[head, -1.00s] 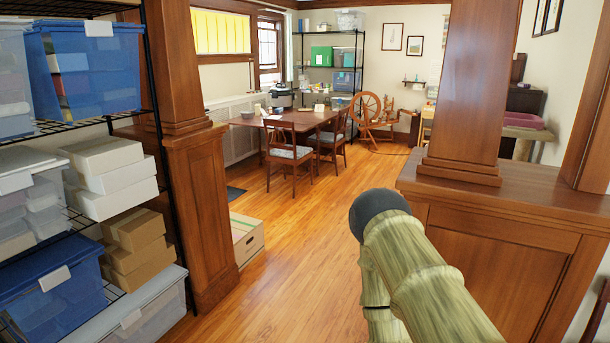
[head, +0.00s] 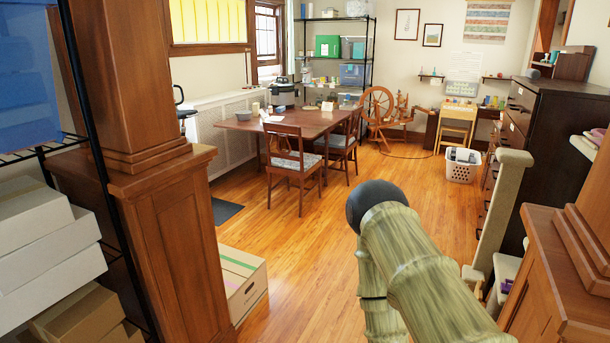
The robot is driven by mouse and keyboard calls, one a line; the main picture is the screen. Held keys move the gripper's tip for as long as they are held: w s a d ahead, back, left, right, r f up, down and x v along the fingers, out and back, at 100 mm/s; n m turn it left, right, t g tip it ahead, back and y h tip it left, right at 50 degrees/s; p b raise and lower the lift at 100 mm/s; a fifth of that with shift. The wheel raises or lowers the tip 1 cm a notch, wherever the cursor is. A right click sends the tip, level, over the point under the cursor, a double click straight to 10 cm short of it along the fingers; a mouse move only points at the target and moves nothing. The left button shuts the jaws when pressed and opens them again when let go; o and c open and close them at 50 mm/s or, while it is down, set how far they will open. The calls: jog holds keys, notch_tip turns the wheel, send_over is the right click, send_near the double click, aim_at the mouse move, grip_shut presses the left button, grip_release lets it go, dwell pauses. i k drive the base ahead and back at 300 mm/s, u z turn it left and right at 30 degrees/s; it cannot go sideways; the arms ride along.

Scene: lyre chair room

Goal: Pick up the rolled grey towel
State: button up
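I cannot make out a rolled grey towel for certain. A white basket (head: 461,171) stands on the floor at the right, beside a dark chest of drawers, with something grey and dark at its top, too small to tell what. My arm, pale green with a dark round joint, rises at the lower middle of the head view. My gripper does not show.
A wooden table (head: 298,123) with chairs stands ahead, a spinning wheel (head: 377,107) behind it. A wooden pillar (head: 165,220) and cardboard box (head: 241,281) are at left. A dark chest (head: 553,130), cat post (head: 497,210) and wooden ledge (head: 560,270) are at right. Floor between is clear.

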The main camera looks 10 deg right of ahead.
aim_at(531, 74)
jog(key=i, duration=3.15)
jog(key=z, duration=2.25)
jog(key=i, duration=2.15)
jog(key=u, duration=0.05)
jog(key=k, duration=0.6)
jog(key=u, duration=0.35)
jog(key=i, duration=1.45)
jog(key=u, duration=0.35)
